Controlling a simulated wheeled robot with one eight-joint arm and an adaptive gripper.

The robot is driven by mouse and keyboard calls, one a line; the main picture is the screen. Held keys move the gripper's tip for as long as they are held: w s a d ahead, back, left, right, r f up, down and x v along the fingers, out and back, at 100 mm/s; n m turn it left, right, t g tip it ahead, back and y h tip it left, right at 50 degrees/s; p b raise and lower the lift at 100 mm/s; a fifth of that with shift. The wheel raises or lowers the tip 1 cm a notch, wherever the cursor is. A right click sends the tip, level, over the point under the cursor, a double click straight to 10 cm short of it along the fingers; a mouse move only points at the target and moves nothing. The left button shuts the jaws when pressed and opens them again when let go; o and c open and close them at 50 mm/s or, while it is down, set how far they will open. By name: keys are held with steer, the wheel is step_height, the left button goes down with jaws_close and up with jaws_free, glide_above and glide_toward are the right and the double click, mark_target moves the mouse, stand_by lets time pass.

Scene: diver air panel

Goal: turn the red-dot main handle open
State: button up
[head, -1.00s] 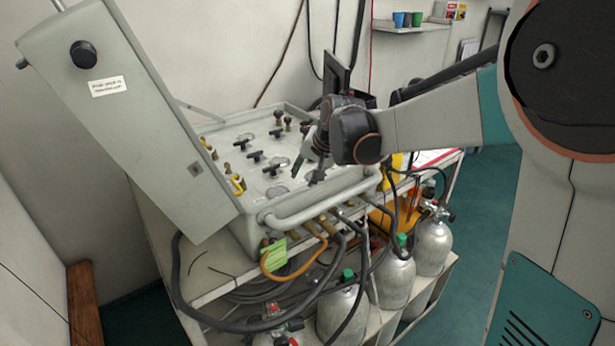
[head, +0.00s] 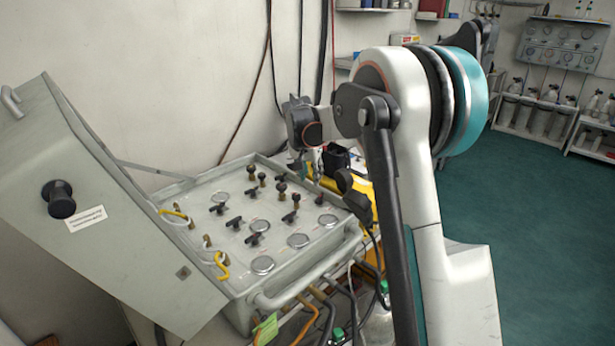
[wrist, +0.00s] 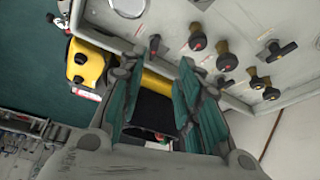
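The grey panel (head: 190,225) lies in its open case in the head view, with T-handles, round knobs and gauges. In the wrist view, one dark knob with a red face (wrist: 197,42) is near the panel edge, and another red-marked knob (wrist: 271,94) is farther right. My gripper (wrist: 168,55) is open and empty, apart from the knobs, over the panel's edge.
The raised case lid (head: 110,200) stands at the left. A yellow object (wrist: 88,66) is beside the panel. Hoses (head: 330,300) hang at the panel's front. Shelves with cylinders (head: 530,105) stand at the far right, with clear green floor before them.

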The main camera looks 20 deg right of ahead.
mark_target(320, 197)
steer(key=x, duration=0.4)
steer(key=d+b+x, duration=0.1)
steer(key=x, duration=0.8)
steer(key=shift+w+d+b, duration=0.35)
steer(key=shift+w+d, duration=0.15)
jaws_close()
